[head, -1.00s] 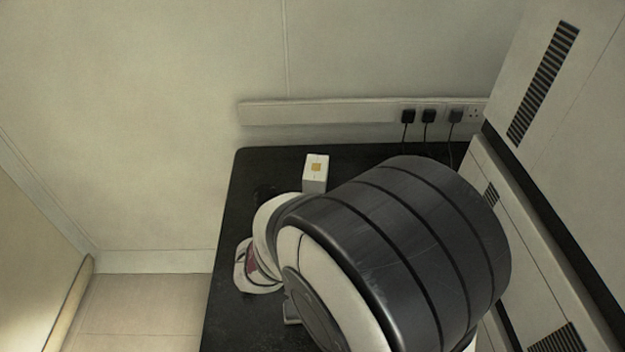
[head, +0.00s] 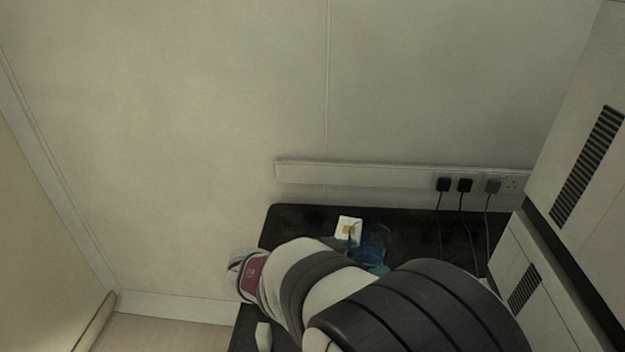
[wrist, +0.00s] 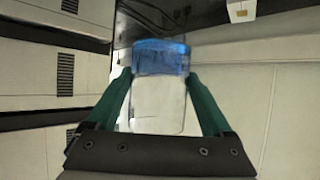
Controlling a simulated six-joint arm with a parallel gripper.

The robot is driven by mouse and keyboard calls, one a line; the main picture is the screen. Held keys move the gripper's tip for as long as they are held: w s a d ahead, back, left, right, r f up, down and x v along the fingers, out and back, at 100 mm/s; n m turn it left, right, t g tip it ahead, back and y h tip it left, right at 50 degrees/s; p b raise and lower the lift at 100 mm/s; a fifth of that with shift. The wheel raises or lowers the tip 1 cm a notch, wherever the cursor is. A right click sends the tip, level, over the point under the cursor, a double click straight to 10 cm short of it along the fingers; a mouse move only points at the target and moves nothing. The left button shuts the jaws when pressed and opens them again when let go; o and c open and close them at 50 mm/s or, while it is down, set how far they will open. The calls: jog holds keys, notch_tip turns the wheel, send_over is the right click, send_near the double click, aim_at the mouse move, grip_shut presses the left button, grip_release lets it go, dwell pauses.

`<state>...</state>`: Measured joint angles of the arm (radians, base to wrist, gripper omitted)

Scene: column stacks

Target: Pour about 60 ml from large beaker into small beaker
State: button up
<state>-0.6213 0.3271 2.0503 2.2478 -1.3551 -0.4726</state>
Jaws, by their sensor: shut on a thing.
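My gripper (wrist: 160,100) is shut on a clear beaker, which I take to be the large beaker (wrist: 158,92), in the wrist view. Its green fingers press on both sides of it. Blue liquid shows as a band at the beaker's far end, at the top of that view. In the head view a blue, glassy beaker shape (head: 373,243) shows just beyond my arm, partly hidden by it. I cannot clearly make out the small beaker in either view.
A white box with a yellow square (head: 349,229) stands on the black bench (head: 410,228), beside the blue shape. Plugs with cables (head: 464,185) hang from the wall rail behind. A vented white cabinet (head: 575,200) stands at the right.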

jog(key=w+a+n+t+y, duration=0.2)
jog(key=w+a+n+y, duration=0.15)
jog(key=w+a, duration=0.75)
jog(key=w+a+n+t+y, duration=0.3)
jog(key=w+a, duration=0.4)
jog(key=a, duration=0.8)
jog(key=shift+n+g, duration=0.45)
jog(key=shift+g, duration=0.15)
jog(key=f, duration=2.1)
jog(key=shift+a+f, duration=0.25)
jog(key=shift+a, duration=0.1)
jog(key=shift+d+r, duration=0.1)
